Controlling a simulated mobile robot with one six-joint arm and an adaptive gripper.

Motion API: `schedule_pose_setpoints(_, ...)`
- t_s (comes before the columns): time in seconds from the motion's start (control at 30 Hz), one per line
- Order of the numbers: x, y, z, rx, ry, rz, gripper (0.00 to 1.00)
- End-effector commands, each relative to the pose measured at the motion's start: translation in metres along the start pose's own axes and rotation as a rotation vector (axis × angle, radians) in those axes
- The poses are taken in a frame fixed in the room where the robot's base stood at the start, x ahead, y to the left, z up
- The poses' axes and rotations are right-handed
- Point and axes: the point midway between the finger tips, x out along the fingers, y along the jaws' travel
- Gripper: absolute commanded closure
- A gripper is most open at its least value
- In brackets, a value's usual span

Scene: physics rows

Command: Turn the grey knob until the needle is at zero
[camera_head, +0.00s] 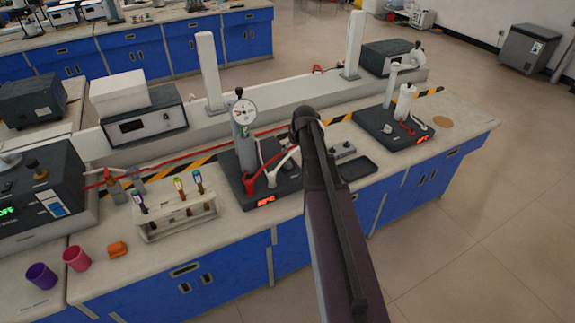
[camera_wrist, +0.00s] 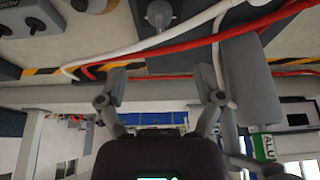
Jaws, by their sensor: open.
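A round white dial gauge (camera_head: 243,112) tops a grey column on a black base (camera_head: 232,178) in the head view. Its needle is too small to read. A rounded grey knob (camera_wrist: 159,14) shows at the top of the wrist view, near red and white hoses; it seems to be the small grey shape (camera_head: 271,180) on the base. The grey column (camera_wrist: 250,85) stands right of my fingers in the wrist view. My gripper (camera_wrist: 167,88) is open and empty, apart from the knob. In the head view my arm hides its fingers.
A small grey box with knobs (camera_head: 342,150) and a dark flat pad (camera_head: 357,168) lie right of the base. A second black base (camera_head: 393,129) stands farther right. A tube rack (camera_head: 176,217) is left. Hoses run close to my fingers.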

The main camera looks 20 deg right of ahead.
Motion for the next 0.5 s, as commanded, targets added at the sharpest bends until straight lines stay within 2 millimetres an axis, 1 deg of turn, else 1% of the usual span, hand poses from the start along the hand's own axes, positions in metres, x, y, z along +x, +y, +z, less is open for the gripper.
schedule_pose_setpoints(0.03, 0.008, 0.0, 0.001, 0.0, 0.0, 0.0, 0.15)
schedule_pose_setpoints(0.5, 0.046, 0.001, 0.001, 0.001, 0.0, 0.0, 0.15)
